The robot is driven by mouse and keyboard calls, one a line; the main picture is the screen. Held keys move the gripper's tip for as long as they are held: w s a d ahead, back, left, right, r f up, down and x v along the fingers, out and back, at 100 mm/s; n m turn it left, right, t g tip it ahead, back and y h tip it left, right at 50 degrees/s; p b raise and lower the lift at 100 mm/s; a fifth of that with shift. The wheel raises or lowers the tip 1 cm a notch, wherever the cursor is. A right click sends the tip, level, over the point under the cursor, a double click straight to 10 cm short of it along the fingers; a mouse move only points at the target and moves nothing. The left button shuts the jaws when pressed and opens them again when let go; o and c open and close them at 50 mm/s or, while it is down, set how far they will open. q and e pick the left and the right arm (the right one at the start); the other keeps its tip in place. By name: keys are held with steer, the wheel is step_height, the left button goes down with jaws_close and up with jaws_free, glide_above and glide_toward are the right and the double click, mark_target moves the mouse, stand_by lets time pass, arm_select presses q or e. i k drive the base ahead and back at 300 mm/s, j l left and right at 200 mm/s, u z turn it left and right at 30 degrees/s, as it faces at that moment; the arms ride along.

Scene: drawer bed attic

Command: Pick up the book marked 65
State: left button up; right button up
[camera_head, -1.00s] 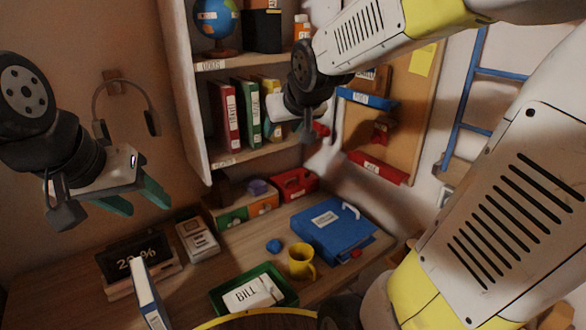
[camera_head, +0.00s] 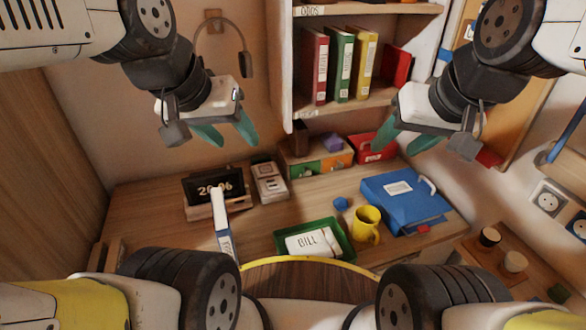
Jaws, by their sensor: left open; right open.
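I cannot make out a 65 on any book. A white and blue book (camera_head: 222,225) stands on the desk, front left of the green tray, seen nearly edge-on. Red (camera_head: 315,70), green (camera_head: 341,68) and yellow (camera_head: 363,66) books stand on the wall shelf, their labels too small to read. My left gripper (camera_head: 228,134) is open and empty above the back left of the desk. My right gripper (camera_head: 404,146) is open and empty, in front of the shelf's right side.
The desk (camera_head: 140,225) holds a dark display (camera_head: 214,189), a green tray (camera_head: 318,229) with a paper marked BILL, a yellow mug (camera_head: 367,224) and a blue binder (camera_head: 402,205). A red box (camera_head: 372,147) is at the back. The desk's left end is clear.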

mark_target(225, 237)
steer(key=k+j+z, duration=0.2)
steer(key=k, duration=0.4)
steer(key=k+j+z, duration=0.2)
steer(key=k, duration=0.45)
steer(key=i+l, duration=0.05)
steer(key=l, duration=0.05)
